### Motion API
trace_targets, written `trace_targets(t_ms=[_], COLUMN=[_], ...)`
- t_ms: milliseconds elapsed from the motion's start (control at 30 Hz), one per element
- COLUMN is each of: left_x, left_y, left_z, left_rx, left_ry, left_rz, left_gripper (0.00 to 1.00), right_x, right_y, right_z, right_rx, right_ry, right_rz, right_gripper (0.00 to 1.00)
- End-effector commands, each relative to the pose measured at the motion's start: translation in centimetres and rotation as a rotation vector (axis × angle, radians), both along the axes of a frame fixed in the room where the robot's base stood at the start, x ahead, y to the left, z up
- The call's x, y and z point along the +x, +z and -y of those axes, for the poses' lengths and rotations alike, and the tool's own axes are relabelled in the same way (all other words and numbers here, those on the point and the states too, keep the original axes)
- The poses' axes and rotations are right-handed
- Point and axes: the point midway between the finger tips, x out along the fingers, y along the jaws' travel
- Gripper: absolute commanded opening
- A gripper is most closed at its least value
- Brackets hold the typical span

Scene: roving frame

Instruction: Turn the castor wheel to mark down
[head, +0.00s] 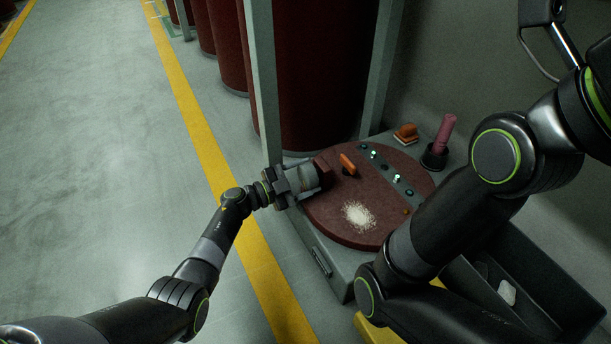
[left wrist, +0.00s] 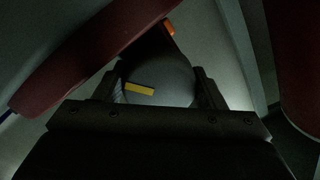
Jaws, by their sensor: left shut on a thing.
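The castor wheel (left wrist: 165,78) shows in the left wrist view as a grey rounded face with a yellow mark (left wrist: 139,88) on its left part. The mark lies nearly level in that picture. My left gripper (left wrist: 160,92) has a finger on either side of the wheel and is shut on it. In the head view the left gripper (head: 303,179) is at the left edge of a round red-brown disc (head: 330,222), and its fingers largely hide the wheel. My right gripper is not in view; only my right arm shows.
An orange handle (head: 347,164), white grains (head: 359,215) and a grey strip with small parts are on the disc. A pink-handled tool (head: 443,132) stands in a dark cup behind. Grey posts (head: 264,85) and dark red drums (head: 315,75) stand behind. Floor on the left is clear.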

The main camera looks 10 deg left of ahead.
Motion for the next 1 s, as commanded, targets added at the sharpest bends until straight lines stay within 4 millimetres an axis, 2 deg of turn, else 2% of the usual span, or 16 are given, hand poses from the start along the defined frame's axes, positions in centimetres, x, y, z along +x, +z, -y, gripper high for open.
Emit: trace_targets(t_ms=[467,500,633,1000], left_x=[-0.07,-0.08,-0.05,-0.08], left_y=[-0.14,-0.14,-0.11,-0.21], left_z=[-0.08,-0.09,-0.07,0.00], left_rx=[0.010,0.010,0.010,-0.002], left_ry=[-0.001,-0.001,-0.001,-0.001], left_rz=[0.011,0.011,0.011,-0.006], left_gripper=[0.41,0.68,0.85,0.86], right_x=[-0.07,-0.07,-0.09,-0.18], right_y=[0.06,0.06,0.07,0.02], right_z=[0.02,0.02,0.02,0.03], right_rx=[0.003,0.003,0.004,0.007], right_ry=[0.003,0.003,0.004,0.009], right_rz=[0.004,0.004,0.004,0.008], right_gripper=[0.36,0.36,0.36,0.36])
